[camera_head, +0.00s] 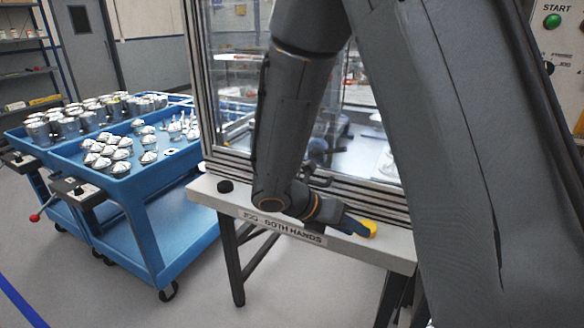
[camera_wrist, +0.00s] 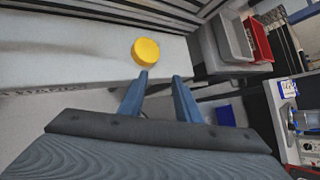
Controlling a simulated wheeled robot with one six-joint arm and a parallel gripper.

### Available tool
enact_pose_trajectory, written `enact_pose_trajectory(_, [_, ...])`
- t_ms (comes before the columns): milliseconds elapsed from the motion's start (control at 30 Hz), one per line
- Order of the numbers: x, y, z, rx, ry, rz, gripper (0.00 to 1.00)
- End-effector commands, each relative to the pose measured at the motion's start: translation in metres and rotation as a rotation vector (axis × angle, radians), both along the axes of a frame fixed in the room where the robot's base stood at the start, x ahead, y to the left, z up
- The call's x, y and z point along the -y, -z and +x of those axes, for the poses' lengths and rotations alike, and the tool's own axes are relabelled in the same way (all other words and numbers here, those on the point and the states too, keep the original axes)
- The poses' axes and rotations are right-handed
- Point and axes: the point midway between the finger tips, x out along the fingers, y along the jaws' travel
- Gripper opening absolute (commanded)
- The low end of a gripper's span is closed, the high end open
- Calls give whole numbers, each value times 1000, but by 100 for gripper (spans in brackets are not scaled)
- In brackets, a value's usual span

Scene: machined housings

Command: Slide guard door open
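The guard door (camera_head: 235,80) is a clear panel in a metal frame on the machine. My arm covers much of it in the head view, so I cannot tell whether it is fully shut. A dark fitting (camera_head: 318,152) shows in front of the panel beside my arm; I cannot tell if it is the door handle. My gripper (camera_wrist: 162,76) has two blue fingers spread apart with nothing between them. It is low over the front ledge, near a yellow button (camera_wrist: 146,51), which also shows in the head view (camera_head: 369,228).
The pale ledge (camera_head: 210,194) carries a black button (camera_head: 225,186) and a "JOG - BOTH HANDS" label (camera_head: 282,229). Blue carts (camera_head: 150,225) with metal parts stand left. A panel with a green START button (camera_head: 552,21) is right. Grey (camera_wrist: 234,40) and red (camera_wrist: 258,40) bins show in the wrist view.

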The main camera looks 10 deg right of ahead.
Motion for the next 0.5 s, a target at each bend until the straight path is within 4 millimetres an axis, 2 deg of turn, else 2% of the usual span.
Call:
enact_pose_trajectory(33, [-10,-9,20,-82,-168,-89,30])
enact_pose_trajectory(100, [-27,-19,52,-192,-396,-228,30])
enact_pose_trajectory(200, [-61,-30,94,-328,-682,-434,30])
enact_pose_trajectory(300, [-99,-38,125,-429,-896,-624,30])
enact_pose_trajectory(400, [-130,-42,144,-492,-1034,-767,30])
enact_pose_trajectory(500, [-149,-44,154,-526,-1107,-853,30])
